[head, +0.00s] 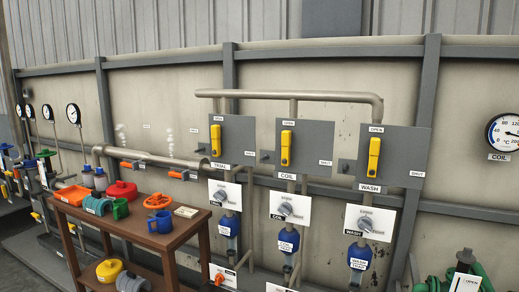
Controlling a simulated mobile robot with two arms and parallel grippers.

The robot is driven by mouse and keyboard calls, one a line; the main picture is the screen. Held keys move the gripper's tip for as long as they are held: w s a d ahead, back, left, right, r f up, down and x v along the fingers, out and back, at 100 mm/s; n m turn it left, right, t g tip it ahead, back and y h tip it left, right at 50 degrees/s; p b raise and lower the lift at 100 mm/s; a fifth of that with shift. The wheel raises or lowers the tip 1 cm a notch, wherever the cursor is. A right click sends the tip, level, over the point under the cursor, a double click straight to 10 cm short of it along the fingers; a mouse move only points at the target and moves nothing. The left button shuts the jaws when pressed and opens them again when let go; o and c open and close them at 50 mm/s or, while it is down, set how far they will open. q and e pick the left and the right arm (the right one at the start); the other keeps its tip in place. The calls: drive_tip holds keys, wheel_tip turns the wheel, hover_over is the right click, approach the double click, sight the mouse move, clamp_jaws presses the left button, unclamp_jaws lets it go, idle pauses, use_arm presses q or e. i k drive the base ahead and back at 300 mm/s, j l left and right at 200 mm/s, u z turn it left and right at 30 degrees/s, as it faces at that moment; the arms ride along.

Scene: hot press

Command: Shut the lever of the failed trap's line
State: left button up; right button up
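Three yellow levers stand upright on grey wall panels: the left lever (216,140), the COIL lever (287,147) and the WASH lever (374,159). The middle and right levers point up towards OPEN marks; SHUT marks sit at the panels' lower right. The left panel's label seems to read TRIAL. Below each panel is a white plate with a grey knob: left (221,196), middle (285,209), right (365,224). Under these hang blue trap bodies: left (228,225), COIL (288,240), WASH (359,256). Which trap failed I cannot tell. Neither gripper is in view.
A COIL gauge (504,132) hangs at right. Green fittings (437,284) sit lower right.

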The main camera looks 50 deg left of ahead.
sight(287, 135)
drive_tip(key=u, duration=1.4)
